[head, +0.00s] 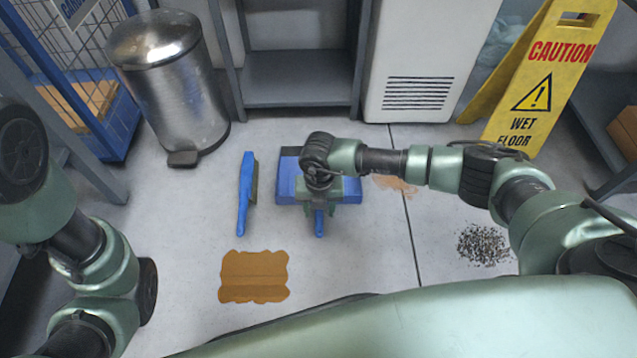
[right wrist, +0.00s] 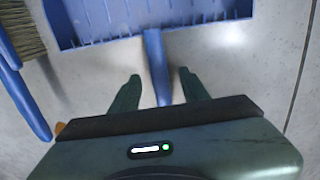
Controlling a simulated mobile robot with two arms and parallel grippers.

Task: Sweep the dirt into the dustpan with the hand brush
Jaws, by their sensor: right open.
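A blue dustpan (head: 287,170) lies on the floor in the middle of the head view, partly hidden under my right gripper. A blue hand brush (head: 245,192) with dark bristles lies to its left. A patch of dark speckled dirt (head: 483,246) is on the floor at the right. My right gripper (head: 319,206) is over the dustpan's handle. In the right wrist view its open fingers (right wrist: 157,90) are on either side of the handle (right wrist: 157,62), with gaps between. The brush (right wrist: 22,75) shows at the left there. My left arm is at the left, its gripper not distinguishable.
A brown stain (head: 254,276) is on the floor in front, and a fainter one (head: 395,185) right of the dustpan. A metal pedal bin (head: 168,80), a grey shelf (head: 295,80), a white unit (head: 418,70) and a yellow caution sign (head: 535,90) stand behind.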

